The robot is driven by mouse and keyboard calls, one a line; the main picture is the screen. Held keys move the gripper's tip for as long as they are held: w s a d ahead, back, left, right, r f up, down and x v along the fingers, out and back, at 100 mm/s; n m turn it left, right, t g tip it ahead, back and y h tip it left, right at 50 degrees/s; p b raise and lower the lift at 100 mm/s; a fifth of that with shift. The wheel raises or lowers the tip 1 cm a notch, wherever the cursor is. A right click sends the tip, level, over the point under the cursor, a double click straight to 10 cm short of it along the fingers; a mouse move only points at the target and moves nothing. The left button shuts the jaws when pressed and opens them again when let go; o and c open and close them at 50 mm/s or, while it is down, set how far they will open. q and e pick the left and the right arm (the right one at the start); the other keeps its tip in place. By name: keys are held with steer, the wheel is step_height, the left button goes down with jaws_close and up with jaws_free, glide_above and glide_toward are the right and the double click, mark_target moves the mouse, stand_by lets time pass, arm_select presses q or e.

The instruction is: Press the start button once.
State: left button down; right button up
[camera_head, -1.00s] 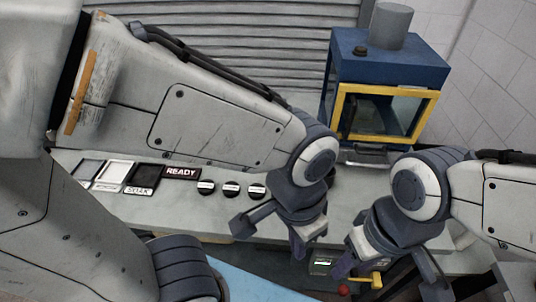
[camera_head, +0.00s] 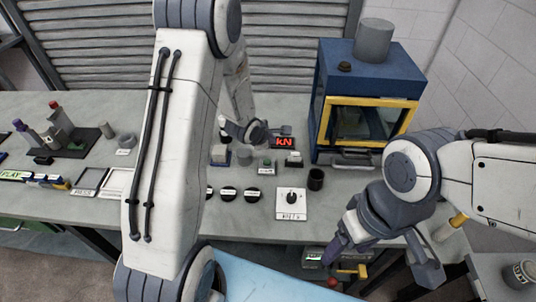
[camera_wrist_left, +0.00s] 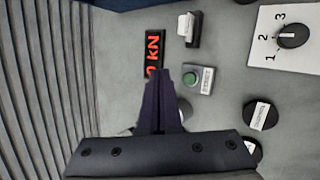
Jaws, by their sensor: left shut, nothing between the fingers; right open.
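A green push button (camera_wrist_left: 190,78) sits on a small grey box with a white label too small to read. It also shows in the head view (camera_head: 265,164). My left gripper (camera_wrist_left: 161,74) is shut and empty, its fingertips just left of the button in the left wrist view, apparently above the bench. In the head view the left gripper (camera_head: 264,131) is behind the button, near the red kN display (camera_head: 283,143). Contact with the button is not visible. My right gripper (camera_head: 384,262) is open and empty near the bench's front edge.
A black-and-white switch (camera_wrist_left: 192,29) and a 1-2-3 dial (camera_wrist_left: 291,36) are near the button. Round black pieces (camera_head: 228,192), a black cup (camera_head: 316,180) and a blue-yellow cabinet (camera_head: 367,95) stand on the bench. My left arm hides part of the bench.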

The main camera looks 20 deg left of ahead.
arm_select(q)
steer(key=a+n, duration=0.1)
steer(key=w+a+f+n+t, duration=0.1)
steer(key=a+n, duration=0.1)
steer(key=shift+w+f, duration=0.1)
steer(key=shift+w, duration=0.05)
steer(key=shift+f, duration=0.1)
steer(key=b, duration=0.8)
glide_above(265, 163)
step_height(265, 163, down, 7)
steer(key=shift+a+r, duration=0.1)
steer(key=shift+f, duration=0.9)
steer(key=shift+f, duration=0.1)
stand_by(0.8)
steer(key=shift+f, duration=0.3)
